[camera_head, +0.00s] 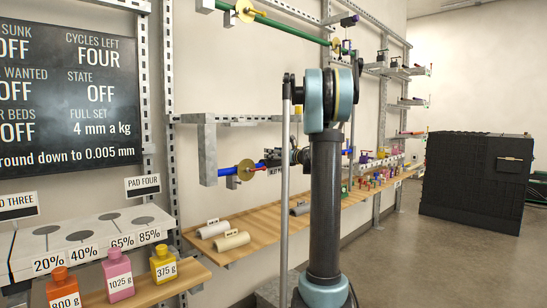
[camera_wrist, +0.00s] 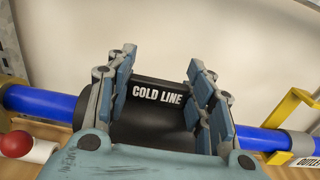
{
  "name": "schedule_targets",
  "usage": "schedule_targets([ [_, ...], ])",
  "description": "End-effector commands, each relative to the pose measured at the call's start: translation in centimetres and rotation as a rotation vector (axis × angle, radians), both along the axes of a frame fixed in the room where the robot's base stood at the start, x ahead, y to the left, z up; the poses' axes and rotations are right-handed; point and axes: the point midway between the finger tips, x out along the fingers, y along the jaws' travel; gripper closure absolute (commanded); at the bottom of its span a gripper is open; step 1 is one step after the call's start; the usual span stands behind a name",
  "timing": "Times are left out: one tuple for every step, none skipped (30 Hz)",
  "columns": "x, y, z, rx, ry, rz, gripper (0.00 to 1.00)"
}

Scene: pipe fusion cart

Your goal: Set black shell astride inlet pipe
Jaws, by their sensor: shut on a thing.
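My gripper (camera_wrist: 162,62) is shut on a black shell (camera_wrist: 150,112) lettered "COLD LINE", with blue-grey finger pads on both sides of it. A blue pipe (camera_wrist: 40,102) comes out on the shell's left and continues on its right (camera_wrist: 260,138). The shell lies over the pipe in this view; its underside is hidden, so I cannot tell whether it rests on it. A partly cut-off tag at the right edge seems to read "OUTLET" (camera_wrist: 306,161). In the head view, the blue pipe (camera_head: 222,172) runs along the wall and my arm hides part of it.
A yellow bracket (camera_wrist: 290,112) stands at the pipe's right, and a red ball (camera_wrist: 16,144) at lower left. In the head view, a green pipe (camera_head: 290,31) runs above, a wooden shelf (camera_head: 262,224) with pale cylinders lies below, and a black crate (camera_head: 470,190) stands right.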

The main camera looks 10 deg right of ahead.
Motion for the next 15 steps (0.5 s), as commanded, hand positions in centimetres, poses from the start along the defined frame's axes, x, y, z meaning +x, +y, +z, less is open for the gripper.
schedule_targets([
  [0.01, 0.00, 0.01, 0.000, 0.000, 0.000, 0.72],
  [0.01, 0.00, 0.01, 0.000, 0.000, 0.000, 0.72],
  [0.01, -0.01, 0.01, 0.000, 0.000, 0.000, 0.43],
  [0.01, -0.01, 0.01, 0.000, 0.000, 0.000, 0.36],
  [0.01, -0.01, 0.01, 0.000, 0.000, 0.000, 0.29],
  [0.01, -0.01, 0.01, 0.000, 0.000, 0.000, 0.28],
  [0.01, -0.01, 0.01, 0.000, 0.000, 0.000, 0.28],
  [0.01, -0.01, 0.01, 0.000, 0.000, 0.000, 0.28],
  [0.01, -0.01, 0.01, 0.000, 0.000, 0.000, 0.28],
  [0.01, -0.02, 0.01, 0.000, 0.000, 0.000, 0.28],
  [0.01, -0.02, 0.01, 0.000, 0.000, 0.000, 0.28],
  [0.00, -0.02, 0.01, 0.000, 0.000, 0.000, 0.28],
  [0.00, -0.02, 0.01, 0.000, 0.000, 0.000, 0.28],
  [0.00, -0.02, 0.01, 0.000, 0.000, 0.000, 0.28],
  [-0.01, -0.04, 0.01, 0.000, 0.000, 0.000, 0.28],
])
